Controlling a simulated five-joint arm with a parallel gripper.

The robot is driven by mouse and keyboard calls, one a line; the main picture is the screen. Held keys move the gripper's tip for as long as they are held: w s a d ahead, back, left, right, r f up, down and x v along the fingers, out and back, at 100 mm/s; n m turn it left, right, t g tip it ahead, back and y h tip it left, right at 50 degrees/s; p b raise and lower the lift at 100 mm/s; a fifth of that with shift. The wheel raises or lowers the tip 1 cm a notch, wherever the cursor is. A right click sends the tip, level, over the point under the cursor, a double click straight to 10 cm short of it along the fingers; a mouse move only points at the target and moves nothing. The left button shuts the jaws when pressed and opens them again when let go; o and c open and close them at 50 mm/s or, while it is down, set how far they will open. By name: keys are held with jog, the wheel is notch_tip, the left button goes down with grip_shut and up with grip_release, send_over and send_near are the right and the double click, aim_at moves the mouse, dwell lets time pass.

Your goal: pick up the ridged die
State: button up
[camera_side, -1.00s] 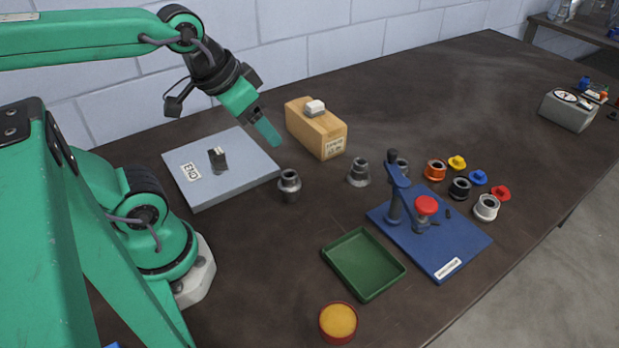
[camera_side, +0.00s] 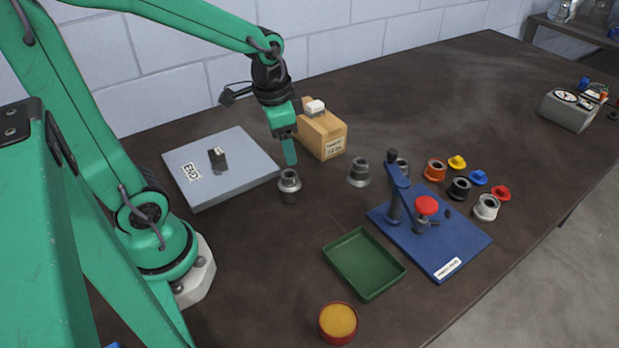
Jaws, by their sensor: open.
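A dark grey metal die (camera_side: 289,187) with a stepped, round body stands upright on the table, below my gripper. A second, lighter grey die (camera_side: 359,173) stands to its right. A third grey piece (camera_side: 403,167) is partly hidden behind the blue press. At this size I cannot tell for sure which of them is the ridged one. My gripper (camera_side: 289,158) points down, open and empty, with its tip just above the dark grey die in the picture. The fingers overlap from this side, so the gap between them does not show.
A grey plate (camera_side: 238,190) with a small dark block lies left. A wooden block (camera_side: 333,148) stands close behind my gripper. A green tray (camera_side: 384,286), a blue press base (camera_side: 466,244), an orange-yellow pot (camera_side: 338,322) and several coloured rings and caps occupy the front and right.

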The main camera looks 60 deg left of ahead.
jog(key=m+g, duration=0.2)
send_over(290, 181)
jog(key=w+a, duration=0.1)
notch_tip(290, 181, down, 7)
jog(key=shift+a+r, duration=0.2)
jog(key=shift+f, duration=1.25)
jog(key=shift+s+a+f, duration=0.1)
jog(key=shift+a+f, duration=0.05)
jog(key=shift+f, duration=2.45)
jog(key=c, duration=1.4)
jog(key=shift+c, duration=0.2)
jog(key=shift+r, duration=0.15)
